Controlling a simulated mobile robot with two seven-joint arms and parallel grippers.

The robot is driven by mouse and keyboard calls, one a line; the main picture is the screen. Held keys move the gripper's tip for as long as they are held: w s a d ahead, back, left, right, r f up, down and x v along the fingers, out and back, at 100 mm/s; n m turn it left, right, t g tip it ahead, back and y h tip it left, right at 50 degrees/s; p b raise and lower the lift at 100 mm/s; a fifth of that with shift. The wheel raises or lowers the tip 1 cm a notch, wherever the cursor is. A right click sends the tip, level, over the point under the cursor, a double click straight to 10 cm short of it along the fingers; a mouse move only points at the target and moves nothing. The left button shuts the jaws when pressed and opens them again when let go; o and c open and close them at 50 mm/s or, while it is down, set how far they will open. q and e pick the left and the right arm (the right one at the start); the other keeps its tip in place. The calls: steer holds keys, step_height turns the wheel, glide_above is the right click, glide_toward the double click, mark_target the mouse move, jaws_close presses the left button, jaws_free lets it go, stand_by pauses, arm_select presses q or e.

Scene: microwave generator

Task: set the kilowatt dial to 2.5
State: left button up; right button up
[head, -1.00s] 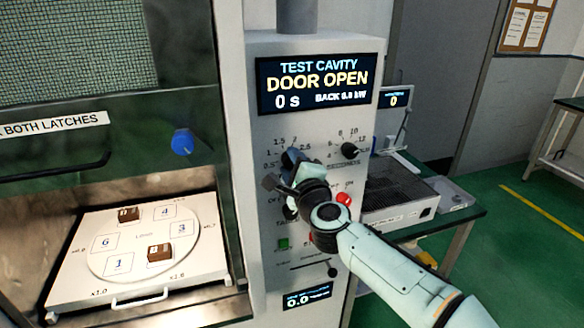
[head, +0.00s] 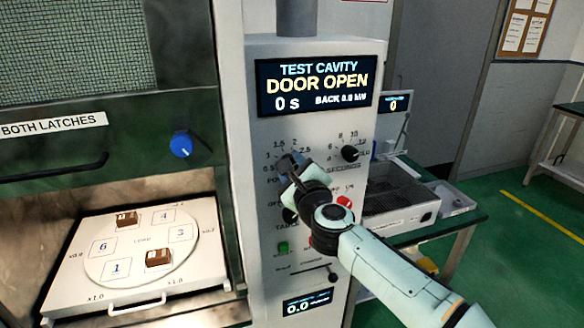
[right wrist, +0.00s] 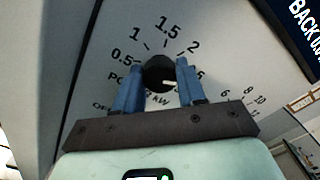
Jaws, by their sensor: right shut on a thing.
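The black kilowatt dial (right wrist: 158,73) sits on the pale panel between the blue fingers of my right gripper (right wrist: 160,85), which is shut on it. The dial's white mark points right, towards the finger on that side. The numbers 0.5, 1, 1.5 and 2 show around it; the right finger hides the scale just beyond 2. In the head view my right gripper (head: 290,165) covers the dial, and 2.5 is printed to its upper right. My left gripper is not in view.
The display (head: 316,85) reads DOOR OPEN and 0 s. The seconds dial (head: 350,153) and a red button (head: 345,202) lie close to my right arm. At left, the open cavity holds a white tray (head: 75,288) with two brown blocks.

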steer(key=o, duration=1.1)
steer(key=shift+b+v, duration=1.85)
steer(key=shift+v, duration=4.8)
